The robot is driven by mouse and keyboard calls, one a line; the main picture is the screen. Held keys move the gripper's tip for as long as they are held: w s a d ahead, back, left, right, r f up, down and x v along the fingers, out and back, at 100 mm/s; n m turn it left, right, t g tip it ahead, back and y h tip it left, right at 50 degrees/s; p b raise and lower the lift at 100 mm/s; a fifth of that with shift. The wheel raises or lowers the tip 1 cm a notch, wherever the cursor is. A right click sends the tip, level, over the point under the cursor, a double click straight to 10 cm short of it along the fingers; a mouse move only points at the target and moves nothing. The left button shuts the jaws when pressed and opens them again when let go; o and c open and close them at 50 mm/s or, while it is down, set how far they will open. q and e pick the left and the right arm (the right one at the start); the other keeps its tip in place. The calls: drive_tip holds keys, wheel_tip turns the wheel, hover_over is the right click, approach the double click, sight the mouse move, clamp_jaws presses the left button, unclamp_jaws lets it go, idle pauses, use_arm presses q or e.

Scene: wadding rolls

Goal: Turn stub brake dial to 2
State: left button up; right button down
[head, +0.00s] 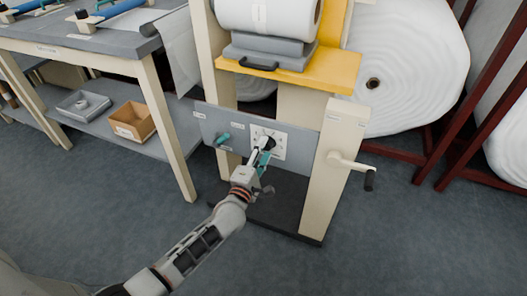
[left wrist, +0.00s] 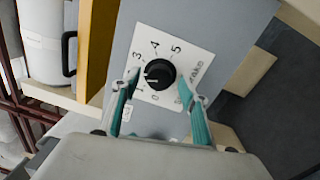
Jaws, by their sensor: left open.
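The brake dial is a black round knob (left wrist: 160,74) on a white numbered plate (left wrist: 180,62); the plate also shows in the head view (head: 281,148). A white mark on the knob points left, toward the side between 1 and 3, where a finger covers the scale. My left gripper (head: 262,158) is open at the dial, one teal finger on each side of the knob (left wrist: 160,80). I cannot tell whether the fingers touch it. My right gripper is not in view.
The plate sits on a grey panel (head: 225,130) with a teal lever (head: 223,139) to its left. A crank (head: 352,167) sticks out from the right post. A yellow shelf (head: 290,74) bears a grey block and white roll above. A bench (head: 100,40) stands left.

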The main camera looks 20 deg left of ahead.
use_arm(q)
drive_tip(key=s, duration=1.2)
drive_tip(key=shift+a+f, duration=0.15)
drive_tip(key=shift+f, duration=0.1)
